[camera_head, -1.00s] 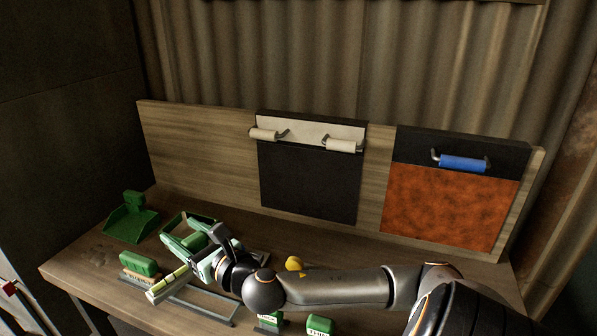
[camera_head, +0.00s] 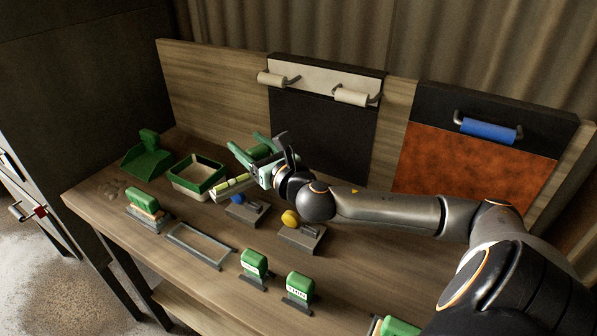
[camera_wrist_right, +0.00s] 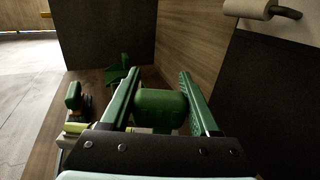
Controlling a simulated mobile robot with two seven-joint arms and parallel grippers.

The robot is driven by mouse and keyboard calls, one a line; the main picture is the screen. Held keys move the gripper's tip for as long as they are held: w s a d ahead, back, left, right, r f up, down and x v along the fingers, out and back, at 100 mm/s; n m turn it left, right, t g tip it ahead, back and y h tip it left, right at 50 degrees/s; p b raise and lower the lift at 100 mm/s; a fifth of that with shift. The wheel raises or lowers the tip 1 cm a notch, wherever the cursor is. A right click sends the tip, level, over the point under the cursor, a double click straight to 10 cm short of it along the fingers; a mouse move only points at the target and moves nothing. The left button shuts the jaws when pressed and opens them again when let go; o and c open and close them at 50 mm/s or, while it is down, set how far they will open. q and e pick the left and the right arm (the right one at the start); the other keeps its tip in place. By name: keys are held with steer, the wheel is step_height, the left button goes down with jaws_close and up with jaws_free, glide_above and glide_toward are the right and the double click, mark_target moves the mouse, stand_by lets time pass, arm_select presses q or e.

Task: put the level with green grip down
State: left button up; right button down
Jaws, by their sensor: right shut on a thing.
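The level with green grip is held by my right gripper (camera_head: 252,150) above the back of the wooden bench. Its pale bar with yellow-green vials (camera_head: 232,186) shows just left of the gripper, beside the green-rimmed tray. Its green grip (camera_head: 259,152) is between the fingers. In the right wrist view, the green grip (camera_wrist_right: 160,108) sits between the two green fingers, and a yellow-green end of the bar (camera_wrist_right: 75,128) shows at lower left. The gripper hides much of the bar. I cannot tell the exact gap to the bench. My left gripper is out of view.
On the bench (camera_head: 110,215) are a green dustpan (camera_head: 148,160), a green-rimmed tray (camera_head: 190,187), a green-handled brush (camera_head: 143,203), a metal frame (camera_head: 205,251), blue-knobbed (camera_head: 247,210) and yellow-knobbed (camera_head: 300,235) blocks, and green-handled stamps (camera_head: 298,290). Bare wood lies between the frame and stamps.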

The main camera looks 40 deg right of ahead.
steer(key=s+d+f+b, duration=0.1)
steer(key=d+f, duration=0.3)
steer(key=s+d+f+b, duration=0.1)
steer(key=d+f+b, duration=0.1)
steer(key=d+f, duration=0.2)
steer(key=s+d+f+b, duration=0.1)
steer(key=d+f+b, duration=0.1)
steer(key=d+f, duration=0.2)
steer(key=shift+d, duration=0.25)
steer(key=shift+f, duration=0.3)
steer(key=shift+r, duration=0.1)
steer(key=c, duration=0.6)
jaws_free()
steer(key=shift+f, duration=0.25)
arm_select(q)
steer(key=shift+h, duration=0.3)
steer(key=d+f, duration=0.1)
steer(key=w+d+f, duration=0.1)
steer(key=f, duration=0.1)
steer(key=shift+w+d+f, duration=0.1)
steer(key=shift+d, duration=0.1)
arm_select(e)
steer(key=o, duration=0.5)
steer(key=shift+r, duration=0.1)
